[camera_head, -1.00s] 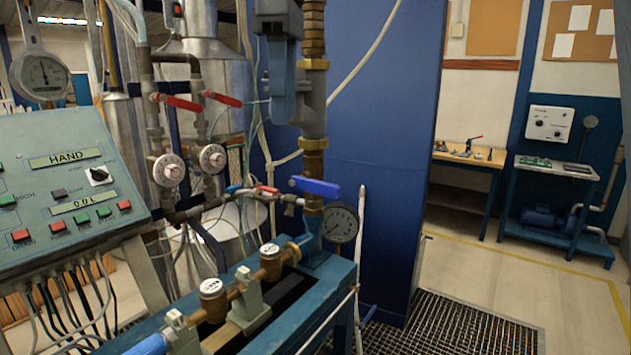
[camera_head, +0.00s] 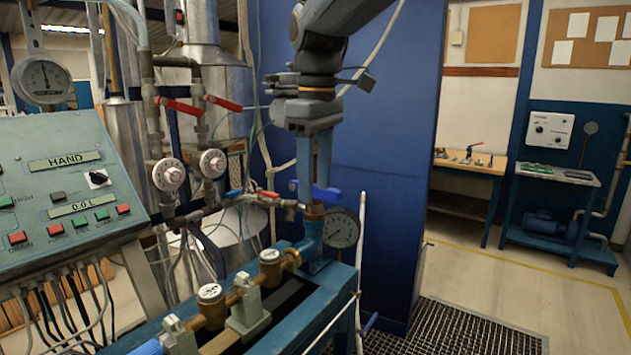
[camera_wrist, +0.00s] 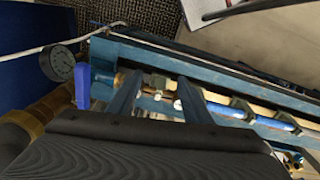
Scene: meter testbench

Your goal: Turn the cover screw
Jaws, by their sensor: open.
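No screw can be made out clearly in either view. Two brass meters with white caps, a nearer one (camera_head: 211,309) and a farther one (camera_head: 270,272), sit in line on the blue bench (camera_head: 313,318). The brass line and white caps show beyond and between the fingers there.
A round gauge (camera_head: 341,228) stands close to the right of the gripper; the wrist view shows it too (camera_wrist: 57,63). Red-handled valves (camera_head: 180,105) and a sloped control panel (camera_head: 65,190) stand left. A floor grating (camera_head: 455,328) lies right.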

